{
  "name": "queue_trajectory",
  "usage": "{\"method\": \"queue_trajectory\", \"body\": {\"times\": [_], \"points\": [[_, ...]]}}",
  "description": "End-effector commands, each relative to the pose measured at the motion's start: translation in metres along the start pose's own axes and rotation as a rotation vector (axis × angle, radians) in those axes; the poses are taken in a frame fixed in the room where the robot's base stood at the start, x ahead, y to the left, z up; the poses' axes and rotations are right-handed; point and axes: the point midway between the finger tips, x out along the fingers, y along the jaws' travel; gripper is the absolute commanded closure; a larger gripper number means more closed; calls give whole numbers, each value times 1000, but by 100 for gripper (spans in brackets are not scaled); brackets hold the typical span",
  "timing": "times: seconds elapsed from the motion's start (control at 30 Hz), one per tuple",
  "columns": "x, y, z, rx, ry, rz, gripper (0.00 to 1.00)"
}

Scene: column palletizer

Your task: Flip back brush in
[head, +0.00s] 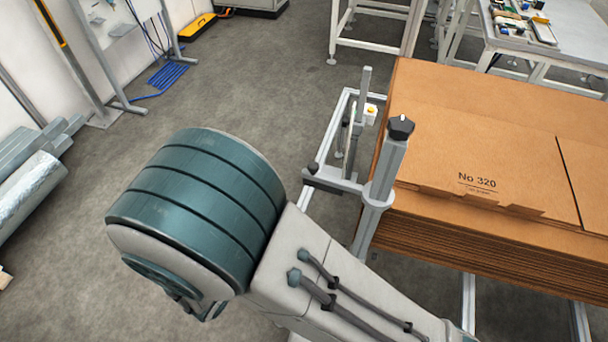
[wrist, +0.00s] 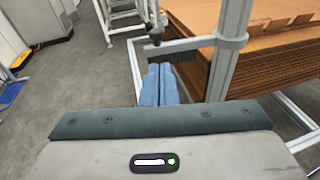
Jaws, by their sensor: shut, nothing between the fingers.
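In the wrist view a dark-bristled brush (wrist: 192,66) hangs under a grey horizontal bar (wrist: 195,43). The bar runs from the upright post (wrist: 230,45) to a black knob (wrist: 154,33) at its left end. My gripper (wrist: 159,70) has two blue fingers, shut together and empty. They point at the area under the knob, just left of the bristles; I cannot tell whether they touch.
A stack of flat cardboard (head: 480,150) fills the right, close behind the post. A yellow button box (head: 371,111) sits on the frame beyond it. A white work table (head: 560,40) stands at the back right. The floor (head: 240,90) left of the frame is clear.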

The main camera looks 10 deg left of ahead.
Motion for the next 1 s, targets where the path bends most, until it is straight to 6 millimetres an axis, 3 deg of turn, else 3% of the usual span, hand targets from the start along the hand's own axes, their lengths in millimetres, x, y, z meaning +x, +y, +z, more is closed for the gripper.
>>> {"method": "queue_trajectory", "body": {"times": [0.37,0.53,1.0], "points": [[-4,4,-2,-12,-9,24,100],[5,4,-1,-12,-9,21,100],[98,5,1,-14,-9,17,100]]}}
